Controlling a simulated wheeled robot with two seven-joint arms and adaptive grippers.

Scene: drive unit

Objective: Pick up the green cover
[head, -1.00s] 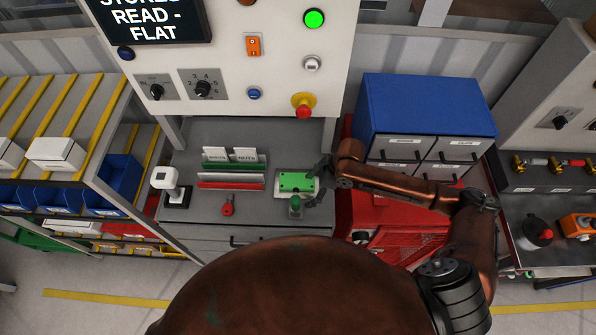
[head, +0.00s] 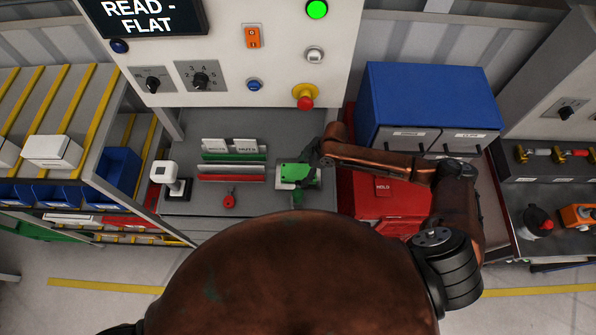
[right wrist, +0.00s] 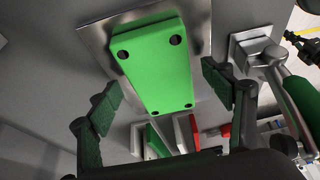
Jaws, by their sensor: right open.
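The green cover (head: 289,174) lies on a pale metal plate on the grey bench, below the panel. In the right wrist view the cover (right wrist: 153,60) is a long green block with dark round holes at its corners. My right gripper (head: 309,163) is over the right part of the cover and hides some of it in the head view. In the right wrist view its open fingers (right wrist: 160,80) stand on either side of the cover, with gaps visible and nothing held. My left gripper is not in view.
A green-handled lever (right wrist: 298,98) stands close beside the cover. Red and green racks (head: 232,168) with white labels, a red knob (head: 230,197) and a white-topped device (head: 167,175) are left of it.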

